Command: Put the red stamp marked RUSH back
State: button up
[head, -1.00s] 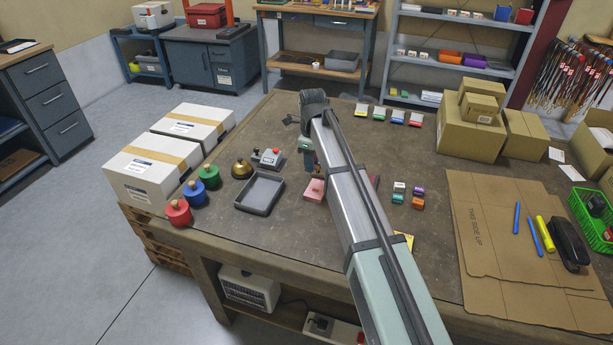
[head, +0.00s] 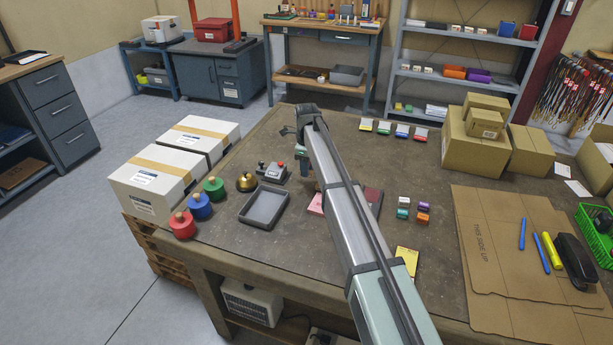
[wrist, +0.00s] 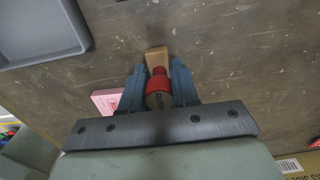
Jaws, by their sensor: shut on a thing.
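In the wrist view my gripper (wrist: 158,88) is shut on the red stamp (wrist: 159,72). Its round label, turned to the camera, carries lettering that is partly readable as RUSH. A tan, wood-coloured block (wrist: 157,56) shows just beyond the stamp, between the fingertips; whether it is part of the stamp I cannot tell. In the head view my gripper (head: 303,160) is over the back middle of the table, right of the grey device with a red knob (head: 272,172). The stamp is hidden there by my gripper and arm.
A grey tray (head: 264,207), a brass bell (head: 246,182) and red (head: 182,225), blue and green round pots stand left. A pink pad (head: 316,205) is partly behind my arm. Several small coloured blocks (head: 404,202) lie right. Several coloured-front pads (head: 402,131) line the back.

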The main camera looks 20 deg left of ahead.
jog(key=shift+f, duration=1.85)
jog(key=shift+f, duration=0.15)
jog(key=o, duration=0.9)
jog(key=shift+c, duration=0.2)
notch_tip(320, 180, up, 12)
jog(key=shift+r, duration=0.15)
